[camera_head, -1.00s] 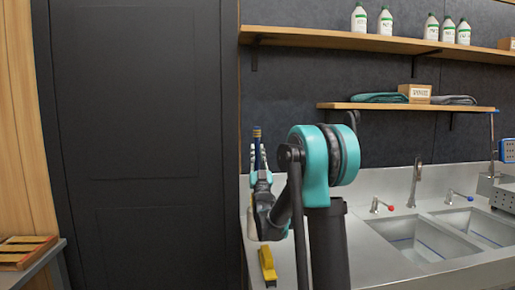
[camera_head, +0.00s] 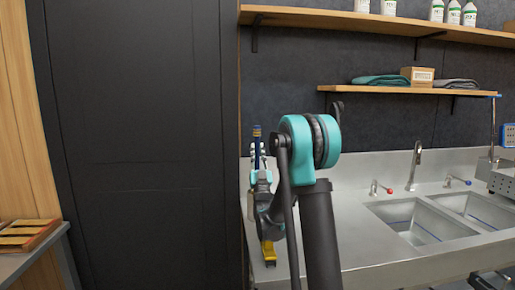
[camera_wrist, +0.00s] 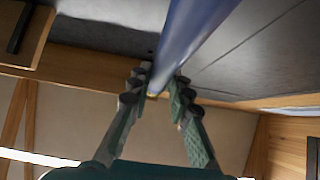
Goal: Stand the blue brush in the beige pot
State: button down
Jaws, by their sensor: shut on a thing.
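My gripper (camera_head: 257,152) is shut on the blue brush (camera_head: 257,140), which stands upright between the fingers in the head view. In the wrist view the brush's blue shaft (camera_wrist: 192,35) runs up from between the fingertips (camera_wrist: 160,88). A pale beige sliver (camera_head: 250,206) shows just left of my gripper, over the counter's left end. It is mostly hidden, and I cannot tell for sure that it is the beige pot. The brush's lower end is also hidden.
Sink basins (camera_head: 415,220) with taps are to the right. Shelves (camera_head: 400,90) hang above. A dark door (camera_head: 140,150) is at left, with a wooden rack (camera_head: 25,235) beyond.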

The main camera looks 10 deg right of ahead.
jog(key=shift+f, duration=0.2)
jog(key=c, duration=1.3)
grip_release()
jog(key=shift+f, duration=0.1)
jog(key=shift+s+f, duration=0.25)
jog(key=s, duration=1.2)
jog(key=shift+s+f, duration=0.1)
jog(key=shift+s, duration=0.05)
